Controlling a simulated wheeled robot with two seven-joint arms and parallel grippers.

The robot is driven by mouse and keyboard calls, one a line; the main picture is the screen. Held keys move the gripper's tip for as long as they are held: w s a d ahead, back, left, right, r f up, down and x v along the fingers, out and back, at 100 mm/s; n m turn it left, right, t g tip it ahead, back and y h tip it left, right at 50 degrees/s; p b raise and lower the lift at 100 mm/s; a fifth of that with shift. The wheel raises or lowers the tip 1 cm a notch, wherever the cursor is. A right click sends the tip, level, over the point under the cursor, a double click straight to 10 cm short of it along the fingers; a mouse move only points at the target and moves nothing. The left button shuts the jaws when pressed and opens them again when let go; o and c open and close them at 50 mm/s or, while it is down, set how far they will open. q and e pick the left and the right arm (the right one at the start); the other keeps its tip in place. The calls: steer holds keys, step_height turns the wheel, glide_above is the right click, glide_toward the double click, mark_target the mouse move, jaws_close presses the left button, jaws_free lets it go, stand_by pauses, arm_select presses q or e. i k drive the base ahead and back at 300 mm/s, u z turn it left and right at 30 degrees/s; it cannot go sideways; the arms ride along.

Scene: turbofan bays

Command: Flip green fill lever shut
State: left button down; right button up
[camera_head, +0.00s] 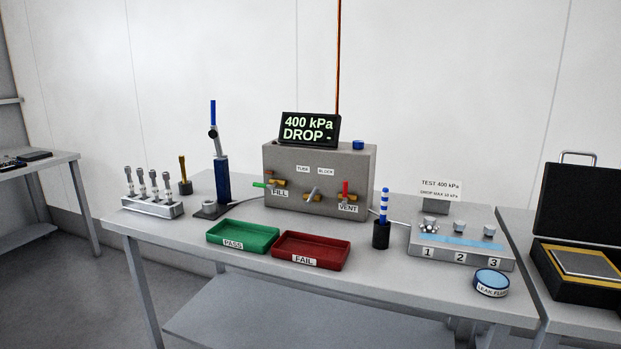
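The green fill lever (260,185) is on the left of the front face of the grey test box (320,165), above the FILL label (280,193). It points out to the left, roughly level, from a brass valve (278,183). A red vent lever (346,188) stands upright on the right of the same face, by the VENT label. A silver fitting (313,195) sits between them. The display (310,129) on the box reads 400 kPa, DROP -. Neither of my grippers shows in this view.
A blue hand pump (222,180) stands left of the box. The green PASS tray (243,237) and red FAIL tray (311,252) lie in front. A striped blue cylinder (381,234) and the numbered fixture (460,255) are to the right. The front left of the table is clear.

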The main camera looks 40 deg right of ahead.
mark_target(254, 184)
steer(key=z, duration=0.95)
steer(key=i, duration=1.2)
steer(key=z, duration=1.05)
